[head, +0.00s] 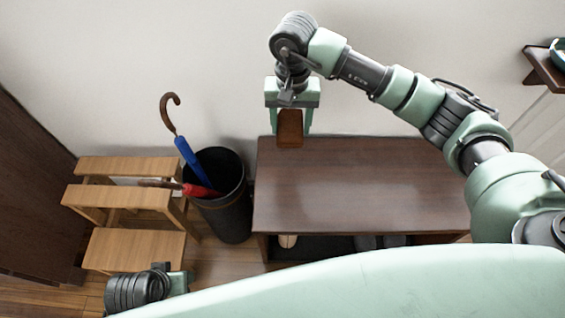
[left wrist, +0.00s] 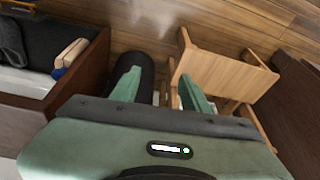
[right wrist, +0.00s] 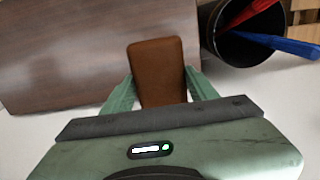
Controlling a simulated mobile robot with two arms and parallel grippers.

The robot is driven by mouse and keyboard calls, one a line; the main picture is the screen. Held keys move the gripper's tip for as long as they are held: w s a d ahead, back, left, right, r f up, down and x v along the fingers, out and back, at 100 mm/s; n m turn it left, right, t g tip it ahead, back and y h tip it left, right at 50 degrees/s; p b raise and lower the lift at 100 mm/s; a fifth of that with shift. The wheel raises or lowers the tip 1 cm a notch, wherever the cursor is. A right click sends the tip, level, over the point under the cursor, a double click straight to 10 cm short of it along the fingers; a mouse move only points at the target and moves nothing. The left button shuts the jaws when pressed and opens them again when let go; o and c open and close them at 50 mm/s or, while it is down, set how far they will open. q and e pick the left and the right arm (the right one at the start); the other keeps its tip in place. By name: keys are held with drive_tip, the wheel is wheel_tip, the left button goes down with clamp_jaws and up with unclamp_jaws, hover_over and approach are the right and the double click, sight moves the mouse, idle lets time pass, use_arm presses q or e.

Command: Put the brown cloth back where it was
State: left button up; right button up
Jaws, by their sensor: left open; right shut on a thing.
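My right gripper (head: 290,122) is shut on the brown cloth (head: 290,130), which looks like a flat rectangle with rounded corners. It is at the back left of the dark wooden bench (head: 365,190); I cannot tell whether it touches the top. The right wrist view shows the cloth (right wrist: 157,68) between the fingers, projecting beyond them over the bench top (right wrist: 70,50). My left gripper (left wrist: 158,85) is open and empty in the left wrist view, its fingers pointing toward the bin and the step stool. In the head view only part of its wrist shows at the bottom left.
A black bin (head: 228,205) left of the bench holds a blue umbrella (head: 192,160) and a red one (head: 198,190). A wooden step stool (head: 130,200) stands farther left. Shoes (head: 380,241) sit under the bench. The visible bench top is clear.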

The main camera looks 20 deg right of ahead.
drive_tip(key=b, duration=0.2)
hover_over(289, 168)
wheel_tip(289, 168, down, 12)
drive_tip(key=shift+s+f, duration=0.15)
use_arm(q)
drive_tip(key=shift+v, duration=2.75)
use_arm(e)
drive_tip(key=shift+f, duration=2.4)
use_arm(q)
drive_tip(key=shift+f+b, duration=0.1)
drive_tip(key=shift+b, duration=0.2)
use_arm(e)
drive_tip(key=shift+f, duration=0.2)
drive_tip(key=o, duration=1.2)
use_arm(q)
drive_tip(key=shift+w, duration=0.2)
use_arm(e)
drive_tip(key=shift+r, duration=0.1)
